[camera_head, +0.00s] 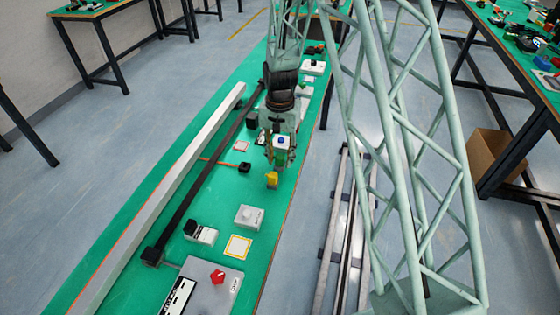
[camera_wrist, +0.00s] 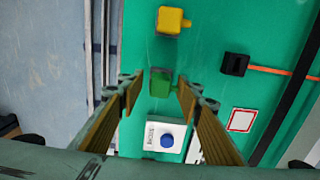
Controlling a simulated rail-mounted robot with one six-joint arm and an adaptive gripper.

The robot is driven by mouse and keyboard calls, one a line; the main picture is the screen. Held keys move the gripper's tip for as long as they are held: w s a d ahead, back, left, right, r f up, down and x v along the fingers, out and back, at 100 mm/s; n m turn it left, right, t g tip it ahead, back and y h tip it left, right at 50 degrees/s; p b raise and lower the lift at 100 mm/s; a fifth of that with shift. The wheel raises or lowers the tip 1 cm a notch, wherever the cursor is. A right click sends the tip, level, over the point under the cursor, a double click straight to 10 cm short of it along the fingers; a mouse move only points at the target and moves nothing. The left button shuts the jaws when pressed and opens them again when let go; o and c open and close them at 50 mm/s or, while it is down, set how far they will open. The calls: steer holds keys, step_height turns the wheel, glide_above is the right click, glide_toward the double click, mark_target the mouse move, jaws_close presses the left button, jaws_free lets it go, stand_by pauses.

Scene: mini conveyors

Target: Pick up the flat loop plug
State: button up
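No piece is labelled as the flat loop plug, so I cannot tell for sure which one it is. A small green block (camera_wrist: 161,82) lies on the green bench top between my fingertips in the wrist view. A yellow piece (camera_wrist: 172,20) with a small tab lies beyond it; it also shows in the head view (camera_head: 272,180). A black block (camera_wrist: 235,64) with an orange cord lies to the right in the wrist view. My gripper (camera_wrist: 159,90) is open, pointing down over the green block, with a finger on each side. Finger contact with it cannot be told.
A white box with a blue button (camera_wrist: 167,138) stands close to the green block. A red-edged white square (camera_wrist: 242,120) is nearby. A long dark rail (camera_head: 205,175) runs along the bench. A grey button box (camera_head: 249,216) and a red-knob panel (camera_head: 217,283) stand nearer.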

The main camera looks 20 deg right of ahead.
mark_target(280, 156)
steer(key=c, duration=0.8)
steer(key=shift+r, duration=0.1)
steer(key=shift+c, duration=0.2)
steer(key=shift+r+p, duration=0.55)
steer(key=shift+r, duration=1.05)
steer(key=shift+s+r, duration=0.15)
steer(key=shift+s, duration=0.1)
steer(key=s+r+p, duration=0.1)
steer(key=s, duration=1.4)
steer(key=shift+s+r, duration=0.15)
steer(key=shift+s, duration=0.1)
